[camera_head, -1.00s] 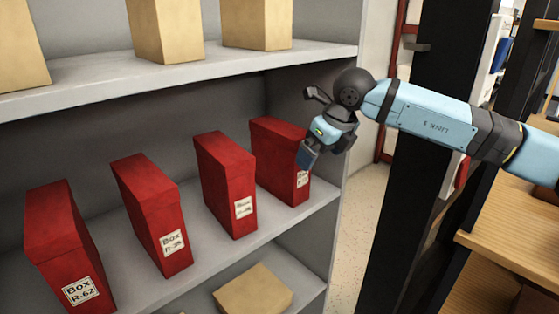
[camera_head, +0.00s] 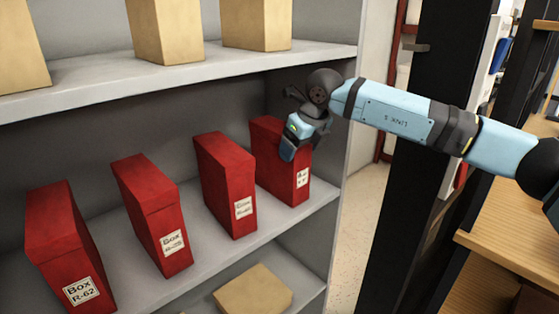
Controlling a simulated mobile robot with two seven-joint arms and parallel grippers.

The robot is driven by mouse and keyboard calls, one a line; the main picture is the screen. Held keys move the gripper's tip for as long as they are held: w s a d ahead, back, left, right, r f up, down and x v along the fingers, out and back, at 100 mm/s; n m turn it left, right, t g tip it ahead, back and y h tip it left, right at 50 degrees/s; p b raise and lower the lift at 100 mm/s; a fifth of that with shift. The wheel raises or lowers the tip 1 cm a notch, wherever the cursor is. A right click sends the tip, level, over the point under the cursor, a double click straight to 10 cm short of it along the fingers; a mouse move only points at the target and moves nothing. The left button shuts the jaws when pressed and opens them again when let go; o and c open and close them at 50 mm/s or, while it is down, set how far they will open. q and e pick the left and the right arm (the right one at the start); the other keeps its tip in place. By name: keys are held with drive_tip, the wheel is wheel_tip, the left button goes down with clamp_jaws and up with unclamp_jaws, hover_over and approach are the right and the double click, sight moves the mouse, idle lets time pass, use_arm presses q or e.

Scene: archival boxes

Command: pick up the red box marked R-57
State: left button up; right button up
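Several red boxes stand upright in a row on the middle grey shelf. The rightmost red box (camera_head: 283,180) has a label partly hidden by my gripper and too small to read for certain. My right gripper (camera_head: 288,153) is in front of the upper part of this box, fingers pointing down; I cannot tell whether it touches the box or how far its fingers are apart. The other boxes are one with a blurred label (camera_head: 225,185), one that seems to read R-35 or similar (camera_head: 152,215), and Box R-62 (camera_head: 68,245). My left gripper is not in view.
The upper shelf (camera_head: 200,72) with tan boxes (camera_head: 165,30) overhangs the red boxes. A tan box (camera_head: 252,289) lies on the lower shelf. The shelf unit's right side wall (camera_head: 349,130) is close to my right arm. Wooden shelving (camera_head: 510,225) stands at right.

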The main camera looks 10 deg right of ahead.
drive_tip(key=c, duration=1.1)
drive_tip(key=shift+r, duration=0.1)
